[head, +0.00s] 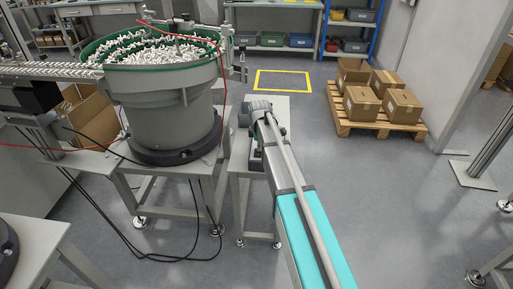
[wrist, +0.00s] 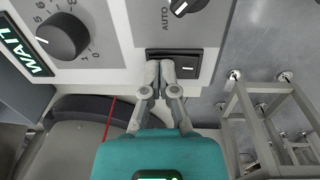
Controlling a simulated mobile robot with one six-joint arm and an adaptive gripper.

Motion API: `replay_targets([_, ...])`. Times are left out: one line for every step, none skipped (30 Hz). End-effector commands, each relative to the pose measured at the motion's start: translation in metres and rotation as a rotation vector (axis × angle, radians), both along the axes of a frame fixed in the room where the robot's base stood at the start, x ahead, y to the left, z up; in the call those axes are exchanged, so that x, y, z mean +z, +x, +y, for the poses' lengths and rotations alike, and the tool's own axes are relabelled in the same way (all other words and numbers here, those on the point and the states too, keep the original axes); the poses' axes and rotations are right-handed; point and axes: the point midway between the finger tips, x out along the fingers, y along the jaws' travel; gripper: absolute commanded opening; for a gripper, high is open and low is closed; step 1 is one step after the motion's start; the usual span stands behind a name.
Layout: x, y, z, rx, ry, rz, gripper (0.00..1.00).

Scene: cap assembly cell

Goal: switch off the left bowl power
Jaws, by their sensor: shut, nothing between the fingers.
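A black rocker switch (wrist: 187,62) with a short white mark sits in a dark frame on a light grey panel in the wrist view. My gripper (wrist: 166,70) is shut and empty. Its fingertips overlap the switch's lower left part in the picture; I cannot tell whether they touch it. No label naming the bowl is readable on this panel. A grey bowl feeder (head: 170,108) with a green rim, full of white parts, stands on a table at the left in the head view. My gripper is not recognisable in the head view.
The panel also has a black dial knob (wrist: 62,37), a lit WAIT display (wrist: 24,55) and a selector (wrist: 187,5) near AUTO. A red cable crosses below. A metal frame (wrist: 262,120) stands at right. A pallet of boxes (head: 378,125) is on the mostly clear floor.

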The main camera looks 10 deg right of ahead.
Motion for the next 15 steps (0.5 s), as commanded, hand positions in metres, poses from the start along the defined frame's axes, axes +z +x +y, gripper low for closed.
replay_targets([-0.0014, 0.0009, -0.0027, -0.003, 0.002, 0.007, 0.00])
replay_targets([-0.0008, 0.0002, -0.0005, 0.000, 0.002, 0.006, 0.00])
replay_targets([-0.0007, 0.0001, 0.0005, 0.000, 0.001, 0.005, 0.00])
replay_targets([-0.0007, 0.0001, 0.0005, 0.000, 0.002, 0.005, 0.00])
replay_targets([-0.0007, 0.0001, 0.0004, 0.000, 0.002, 0.005, 0.00])
replay_targets([-0.0007, 0.0001, 0.0001, -0.001, 0.002, 0.004, 0.00])
replay_targets([-0.0007, 0.0001, -0.0003, -0.001, 0.002, 0.004, 0.00])
replay_targets([-0.0007, -0.0001, -0.0007, -0.002, 0.003, 0.004, 0.00])
replay_targets([-0.0005, -0.0005, -0.0011, -0.003, 0.003, 0.004, 0.00])
replay_targets([-0.0004, -0.0008, -0.0014, -0.003, 0.003, 0.004, 0.00])
replay_targets([-0.0003, -0.0014, -0.0017, -0.004, 0.003, 0.004, 0.00])
replay_targets([0.0001, -0.0024, -0.0019, -0.005, 0.003, 0.004, 0.00])
replay_targets([0.0004, -0.0032, -0.0021, -0.005, 0.003, 0.004, 0.00])
replay_targets([0.0007, -0.0041, -0.0021, -0.005, 0.003, 0.005, 0.00])
replay_targets([0.0011, -0.0054, -0.0021, -0.006, 0.003, 0.005, 0.00])
